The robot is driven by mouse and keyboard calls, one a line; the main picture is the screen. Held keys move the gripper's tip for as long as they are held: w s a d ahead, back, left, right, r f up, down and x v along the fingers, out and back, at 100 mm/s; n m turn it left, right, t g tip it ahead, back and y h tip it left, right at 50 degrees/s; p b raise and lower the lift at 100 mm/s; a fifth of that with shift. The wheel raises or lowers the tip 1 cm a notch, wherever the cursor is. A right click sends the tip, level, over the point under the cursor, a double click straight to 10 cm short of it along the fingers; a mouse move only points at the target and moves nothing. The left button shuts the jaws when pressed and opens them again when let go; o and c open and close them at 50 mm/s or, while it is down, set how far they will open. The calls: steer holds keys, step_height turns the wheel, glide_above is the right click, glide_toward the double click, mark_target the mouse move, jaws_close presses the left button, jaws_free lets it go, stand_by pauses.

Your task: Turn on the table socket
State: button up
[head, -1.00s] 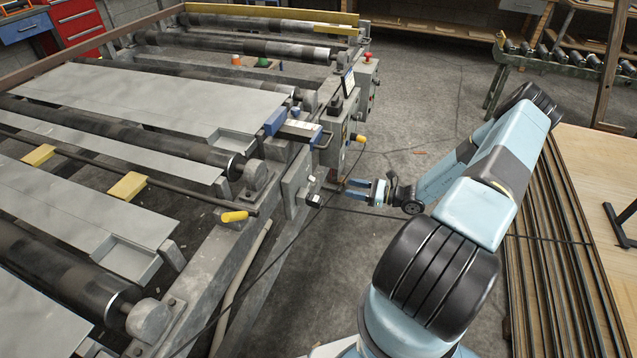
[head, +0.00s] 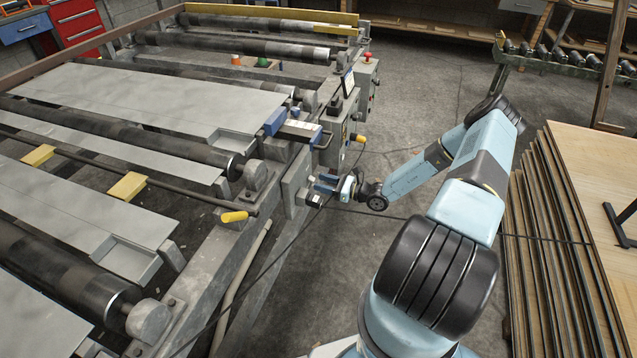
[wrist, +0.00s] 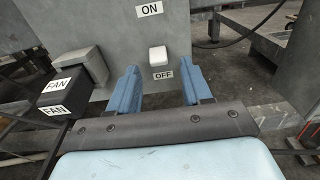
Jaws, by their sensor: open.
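In the wrist view a small white switch (wrist: 158,55) sits on a grey panel (wrist: 112,22). An ON label (wrist: 149,9) is above it and an OFF label (wrist: 163,75) just below. I cannot tell which way the switch is tipped. My gripper (wrist: 160,84) is open and empty, its blue fingers on either side of the switch's line and pointing at the panel. Whether they touch the panel is unclear. In the head view my gripper (head: 327,183) is at the side of the machine frame; the switch is too small to make out there.
A black plug with FAN labels (wrist: 57,92) stands left of my gripper, in front of a grey box (wrist: 82,66). A dark cable (wrist: 249,33) runs at the right. Stacked boards (head: 545,240) lie right of my arm. Floor (head: 410,110) is open beyond my arm.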

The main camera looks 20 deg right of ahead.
steer(key=shift+x, duration=0.95)
steer(key=shift+c, duration=0.5)
jaws_close()
